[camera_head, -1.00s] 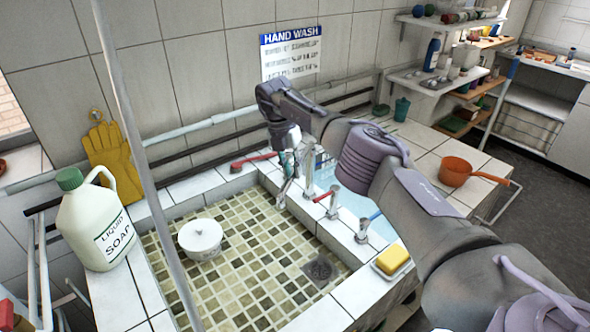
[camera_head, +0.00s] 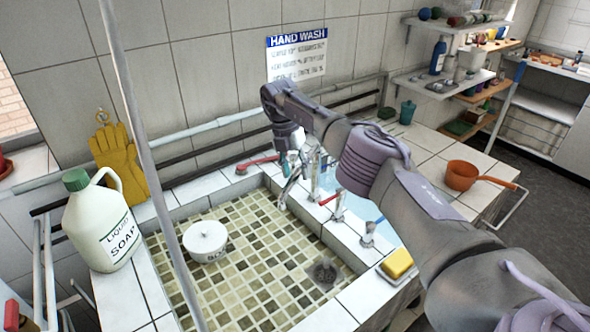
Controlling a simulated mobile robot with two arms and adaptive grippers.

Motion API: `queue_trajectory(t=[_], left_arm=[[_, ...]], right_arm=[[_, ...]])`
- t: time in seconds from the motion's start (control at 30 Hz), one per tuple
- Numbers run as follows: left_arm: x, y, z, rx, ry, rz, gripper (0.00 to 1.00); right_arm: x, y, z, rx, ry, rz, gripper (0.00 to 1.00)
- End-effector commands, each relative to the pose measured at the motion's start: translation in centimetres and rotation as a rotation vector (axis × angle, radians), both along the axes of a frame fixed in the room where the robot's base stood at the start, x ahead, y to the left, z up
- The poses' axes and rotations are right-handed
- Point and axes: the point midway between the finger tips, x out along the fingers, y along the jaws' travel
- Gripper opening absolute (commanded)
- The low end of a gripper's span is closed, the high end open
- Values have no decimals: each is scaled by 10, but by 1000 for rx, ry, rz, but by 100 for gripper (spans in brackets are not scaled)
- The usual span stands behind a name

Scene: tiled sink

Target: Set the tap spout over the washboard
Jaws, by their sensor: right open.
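The chrome tap spout (camera_head: 290,192) reaches left from the divider between the two basins. Its tip hangs over the right edge of the tiled left basin. My right gripper (camera_head: 288,163) points down at the back of the divider, close behind the spout. It is open; its fingers are small and partly merge with the tap, so I cannot tell whether they touch it. I cannot make out the washboard for certain; a pale blue surface (camera_head: 362,208) shows in the right basin, mostly hidden behind my right arm. My left gripper is out of view.
Red-handled (camera_head: 331,198) and blue-handled (camera_head: 377,222) taps stand on the divider. A large soap jug (camera_head: 98,222) stands left; an orange pan (camera_head: 463,175) stands right.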

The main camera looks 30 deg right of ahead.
Motion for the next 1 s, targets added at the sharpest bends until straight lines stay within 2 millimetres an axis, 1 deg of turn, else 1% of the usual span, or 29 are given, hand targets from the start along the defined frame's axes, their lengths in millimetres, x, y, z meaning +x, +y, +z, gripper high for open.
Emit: queue_trajectory(t=[0.17,0.27,0.47,0.6,0.8,1.0], left_arm=[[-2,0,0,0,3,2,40],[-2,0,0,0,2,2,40],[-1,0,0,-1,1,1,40],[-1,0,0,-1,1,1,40],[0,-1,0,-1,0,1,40],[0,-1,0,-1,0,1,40]], right_arm=[[1,1,4,1,1,0,46],[3,3,16,1,-1,1,46],[9,7,53,1,-2,-1,46],[11,8,64,1,0,-1,46],[12,8,73,0,0,-1,46],[12,8,74,0,0,0,46]])
